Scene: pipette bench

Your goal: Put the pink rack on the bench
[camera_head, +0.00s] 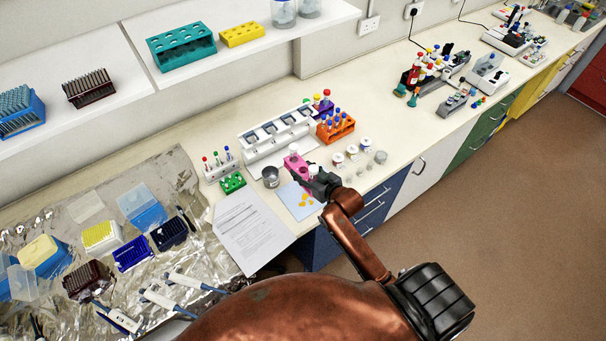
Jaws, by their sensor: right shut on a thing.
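The pink rack (292,161) is at the front part of the white bench (405,147), beside a light blue sheet with yellow pieces. My right gripper (313,174) is shut on the pink rack at its near right end and partly covers it. I cannot tell whether the rack's underside touches the bench or is a little above it. My left gripper is out of view.
A white stand (262,148) and an orange rack (335,127) with tubes are just behind. A metal cup (271,177) is left of the pink rack. Small jars (352,151) stand to the right. Bare bench lies farther right. Foil with tip boxes covers the left.

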